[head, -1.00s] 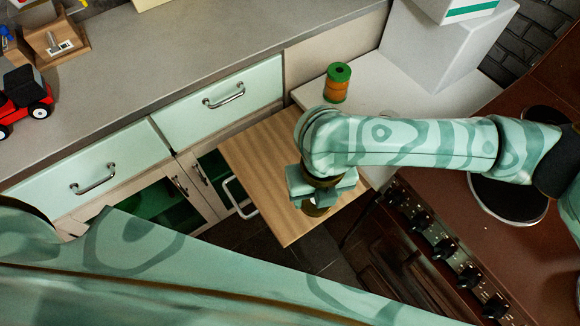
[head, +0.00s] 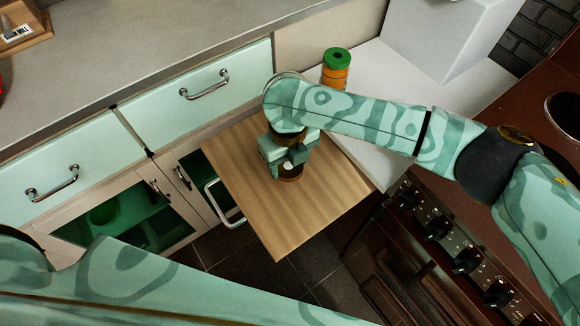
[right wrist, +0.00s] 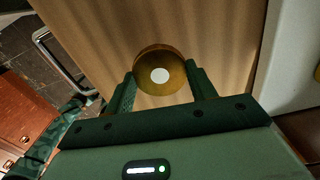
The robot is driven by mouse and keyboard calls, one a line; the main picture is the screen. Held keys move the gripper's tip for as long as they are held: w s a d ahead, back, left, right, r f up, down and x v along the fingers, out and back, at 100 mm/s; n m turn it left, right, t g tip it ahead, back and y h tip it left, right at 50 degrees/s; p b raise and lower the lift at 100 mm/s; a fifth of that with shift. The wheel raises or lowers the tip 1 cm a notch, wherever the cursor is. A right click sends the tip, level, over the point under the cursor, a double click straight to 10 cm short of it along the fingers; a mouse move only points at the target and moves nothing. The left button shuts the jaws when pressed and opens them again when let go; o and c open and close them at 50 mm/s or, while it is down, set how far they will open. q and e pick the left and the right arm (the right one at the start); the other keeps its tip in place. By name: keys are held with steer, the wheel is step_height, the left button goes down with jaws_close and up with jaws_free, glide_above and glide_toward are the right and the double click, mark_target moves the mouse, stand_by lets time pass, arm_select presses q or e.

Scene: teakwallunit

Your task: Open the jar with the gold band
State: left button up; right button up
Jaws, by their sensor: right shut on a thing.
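My right gripper (head: 290,168) is over the wooden board and shut on a round gold-brown jar (head: 291,176), largely covered by the gripper. In the right wrist view my right gripper (right wrist: 160,88) has its fingers on either side of the jar (right wrist: 150,55), whose gold top has a white round spot at its centre. I cannot tell whether the jar touches the board or whether a lid is apart from it. The wooden pull-out board (head: 285,222) lies below. My left gripper is out of view.
An orange jar with a green lid (head: 336,68) stands on the white counter (head: 385,85) behind my right arm. The brown stove (head: 440,235) with black knobs is to the right. Drawers with metal handles (head: 205,85) are to the left. The board's front is clear.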

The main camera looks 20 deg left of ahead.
mark_target(288, 164)
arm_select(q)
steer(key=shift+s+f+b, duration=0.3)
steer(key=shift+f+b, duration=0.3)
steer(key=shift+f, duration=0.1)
arm_select(e)
steer(key=shift+w+f, duration=0.2)
steer(key=shift+f, duration=1.5)
steer(key=shift+a, duration=0.1)
steer(key=shift+f, duration=0.15)
steer(key=o, duration=1.1)
arm_select(q)
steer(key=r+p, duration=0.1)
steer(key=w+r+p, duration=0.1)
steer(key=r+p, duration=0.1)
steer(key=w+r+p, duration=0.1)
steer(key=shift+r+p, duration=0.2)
steer(key=shift+p, duration=0.15)
arm_select(e)
step_height(288, 164, up, 12)
steer(key=shift+r, duration=0.15)
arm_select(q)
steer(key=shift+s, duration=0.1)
